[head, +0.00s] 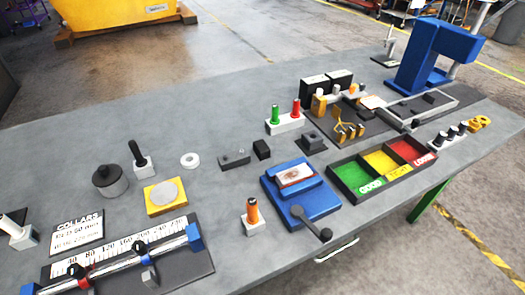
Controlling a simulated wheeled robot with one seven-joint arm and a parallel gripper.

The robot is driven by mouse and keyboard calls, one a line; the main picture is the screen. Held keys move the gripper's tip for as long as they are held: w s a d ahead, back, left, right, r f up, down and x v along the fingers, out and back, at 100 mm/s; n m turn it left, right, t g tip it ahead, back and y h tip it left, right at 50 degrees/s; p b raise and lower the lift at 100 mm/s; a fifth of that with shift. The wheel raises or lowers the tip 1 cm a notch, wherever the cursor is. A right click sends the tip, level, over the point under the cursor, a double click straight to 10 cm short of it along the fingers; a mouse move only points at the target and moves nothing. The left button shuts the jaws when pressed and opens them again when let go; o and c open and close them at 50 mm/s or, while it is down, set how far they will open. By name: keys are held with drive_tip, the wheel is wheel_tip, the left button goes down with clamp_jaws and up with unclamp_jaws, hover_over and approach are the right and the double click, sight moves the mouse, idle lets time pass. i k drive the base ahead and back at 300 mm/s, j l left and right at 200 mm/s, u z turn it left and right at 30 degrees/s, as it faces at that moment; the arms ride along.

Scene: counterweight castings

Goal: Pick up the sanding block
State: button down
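No single thing is clearly recognisable as the sanding block. Small plain blocks on the grey bench are a dark upright block (262,149), a low dark grey block (235,160) with a small raised detail, and a dark stepped block (312,141). They stand between the white ring and the tool fixtures, apart from one another. A yellow square block (165,197) with a round grey disc on top lies left of them. My gripper is not in view.
A blue vice (301,195) with a dark handle stands near the front edge. Right of it is a three-part tray (364,197) in green, yellow and red. A scale fixture (125,260) lies front left. A blue press (435,50) stands far right. The back left bench is clear.

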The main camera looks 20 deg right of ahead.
sight(261, 150)
drive_tip(key=i+l+u, duration=0.15)
drive_tip(key=u, duration=0.3)
drive_tip(key=i+l+u, duration=0.1)
drive_tip(key=u, duration=0.35)
drive_tip(key=i+l+u, duration=0.1)
drive_tip(key=l+u, duration=0.2)
drive_tip(key=u, duration=0.15)
